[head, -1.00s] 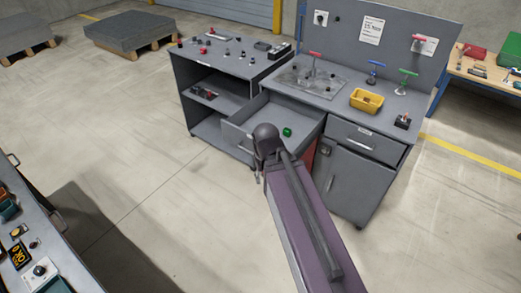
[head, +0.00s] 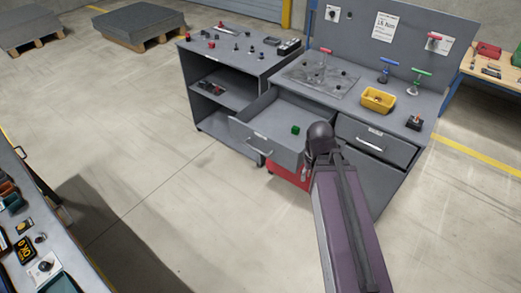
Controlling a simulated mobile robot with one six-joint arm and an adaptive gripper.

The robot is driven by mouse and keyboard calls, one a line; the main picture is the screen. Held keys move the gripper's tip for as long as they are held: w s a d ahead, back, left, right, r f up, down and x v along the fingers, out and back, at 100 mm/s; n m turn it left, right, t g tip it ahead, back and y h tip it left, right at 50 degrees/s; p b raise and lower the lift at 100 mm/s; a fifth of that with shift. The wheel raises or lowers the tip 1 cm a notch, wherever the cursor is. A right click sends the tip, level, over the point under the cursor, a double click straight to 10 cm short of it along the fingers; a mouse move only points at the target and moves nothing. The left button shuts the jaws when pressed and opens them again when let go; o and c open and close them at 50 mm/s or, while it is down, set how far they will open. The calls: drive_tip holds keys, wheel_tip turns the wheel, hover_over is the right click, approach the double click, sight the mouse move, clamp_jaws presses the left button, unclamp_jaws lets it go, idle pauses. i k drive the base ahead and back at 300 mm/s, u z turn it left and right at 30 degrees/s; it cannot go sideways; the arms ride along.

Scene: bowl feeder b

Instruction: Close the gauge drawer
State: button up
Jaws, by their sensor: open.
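A grey drawer (head: 262,139) with a small label and a bar handle stands pulled out of the workbench, left of a shut drawer (head: 374,141). The labels are too small to read. A green block (head: 295,129) lies inside the open drawer. My arm reaches up from the bottom right, and its dark rounded joint overlaps the drawer's right front corner in the picture. Contact with the drawer cannot be told.
The workbench top (head: 350,108) carries a yellow bin (head: 378,99) and T-handled tools. A grey shelf unit (head: 232,62) adjoins it at left. A red object (head: 287,174) sits under the open drawer. Another table (head: 40,240) is at lower left. The floor between is clear.

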sight(265, 126)
drive_tip(key=u, duration=0.05)
drive_tip(key=i, duration=1)
drive_tip(key=z, duration=0.05)
